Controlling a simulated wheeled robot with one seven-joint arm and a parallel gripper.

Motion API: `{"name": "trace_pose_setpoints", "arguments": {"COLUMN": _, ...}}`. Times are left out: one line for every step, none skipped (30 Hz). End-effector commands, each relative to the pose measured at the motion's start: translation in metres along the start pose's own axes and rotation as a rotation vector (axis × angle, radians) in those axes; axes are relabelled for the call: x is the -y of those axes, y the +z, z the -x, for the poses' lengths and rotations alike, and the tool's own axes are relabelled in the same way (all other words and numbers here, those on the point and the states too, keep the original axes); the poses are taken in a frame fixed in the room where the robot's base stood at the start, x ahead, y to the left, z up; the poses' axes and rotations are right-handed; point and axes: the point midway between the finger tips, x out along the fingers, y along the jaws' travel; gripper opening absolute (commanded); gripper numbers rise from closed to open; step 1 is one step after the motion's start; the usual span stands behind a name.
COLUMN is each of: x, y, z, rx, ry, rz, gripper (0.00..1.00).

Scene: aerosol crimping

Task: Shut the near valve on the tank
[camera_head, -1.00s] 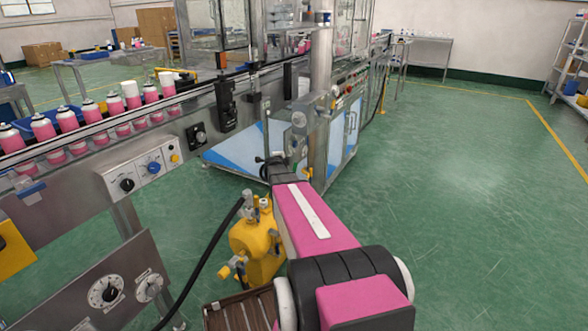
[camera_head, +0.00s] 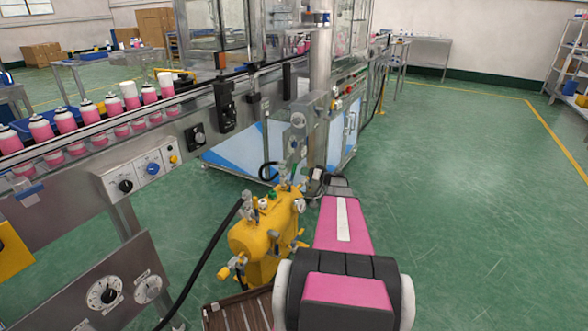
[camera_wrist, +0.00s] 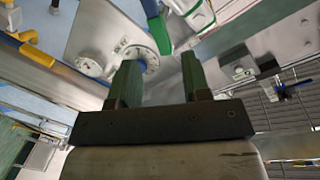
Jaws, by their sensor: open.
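The yellow tank (camera_head: 258,238) stands on the floor beside the machine line. A small valve-like fitting with a yellow handle (camera_head: 224,272) sticks out low on its near left side. Metal fittings (camera_head: 247,207) and a green cap (camera_head: 272,195) sit on its top. I cannot tell which position the valve is in. My gripper (camera_wrist: 160,72) is open and empty in the wrist view, its two dark fingers apart. In the head view my arm reaches forward to the right of the tank, and its end is small and hard to make out.
The conveyor (camera_head: 90,145) with pink cans runs along the left. A metal post (camera_head: 319,95) and machine cabinet (camera_head: 350,130) stand behind the tank. A black hose (camera_head: 205,258) runs down left of the tank. A slatted wooden base (camera_head: 238,312) lies below. The green floor at right is clear.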

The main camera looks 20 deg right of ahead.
Motion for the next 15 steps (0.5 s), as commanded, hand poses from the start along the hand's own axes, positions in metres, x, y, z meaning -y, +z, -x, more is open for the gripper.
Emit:
{"name": "trace_pose_setpoints", "arguments": {"x": -0.009, "y": -0.001, "z": 0.011, "rx": -0.003, "ry": -0.038, "rz": 0.038, "gripper": 0.44}}
{"name": "trace_pose_setpoints", "arguments": {"x": -0.010, "y": -0.001, "z": 0.016, "rx": -0.005, "ry": -0.061, "rz": 0.060, "gripper": 0.44}}
{"name": "trace_pose_setpoints", "arguments": {"x": -0.012, "y": -0.002, "z": 0.023, "rx": -0.008, "ry": -0.087, "rz": 0.085, "gripper": 0.44}}
{"name": "trace_pose_setpoints", "arguments": {"x": -0.013, "y": -0.002, "z": 0.026, "rx": -0.010, "ry": -0.102, "rz": 0.101, "gripper": 0.44}}
{"name": "trace_pose_setpoints", "arguments": {"x": -0.013, "y": -0.002, "z": 0.029, "rx": -0.012, "ry": -0.115, "rz": 0.114, "gripper": 0.44}}
{"name": "trace_pose_setpoints", "arguments": {"x": -0.013, "y": -0.001, "z": 0.032, "rx": -0.013, "ry": -0.128, "rz": 0.126, "gripper": 0.44}}
{"name": "trace_pose_setpoints", "arguments": {"x": -0.013, "y": -0.001, "z": 0.033, "rx": -0.014, "ry": -0.135, "rz": 0.134, "gripper": 0.44}}
{"name": "trace_pose_setpoints", "arguments": {"x": -0.013, "y": -0.001, "z": 0.033, "rx": -0.015, "ry": -0.139, "rz": 0.139, "gripper": 0.44}}
{"name": "trace_pose_setpoints", "arguments": {"x": -0.013, "y": -0.001, "z": 0.032, "rx": -0.015, "ry": -0.142, "rz": 0.142, "gripper": 0.44}}
{"name": "trace_pose_setpoints", "arguments": {"x": -0.012, "y": -0.001, "z": 0.030, "rx": -0.015, "ry": -0.144, "rz": 0.143, "gripper": 0.44}}
{"name": "trace_pose_setpoints", "arguments": {"x": -0.012, "y": -0.001, "z": 0.027, "rx": -0.015, "ry": -0.144, "rz": 0.143, "gripper": 0.44}}
{"name": "trace_pose_setpoints", "arguments": {"x": -0.011, "y": -0.001, "z": 0.023, "rx": -0.014, "ry": -0.144, "rz": 0.143, "gripper": 0.44}}
{"name": "trace_pose_setpoints", "arguments": {"x": -0.011, "y": -0.001, "z": 0.019, "rx": -0.014, "ry": -0.144, "rz": 0.143, "gripper": 0.44}}
{"name": "trace_pose_setpoints", "arguments": {"x": -0.010, "y": -0.001, "z": 0.014, "rx": -0.014, "ry": -0.144, "rz": 0.142, "gripper": 0.44}}
{"name": "trace_pose_setpoints", "arguments": {"x": -0.009, "y": -0.001, "z": 0.007, "rx": -0.014, "ry": -0.144, "rz": 0.142, "gripper": 0.44}}
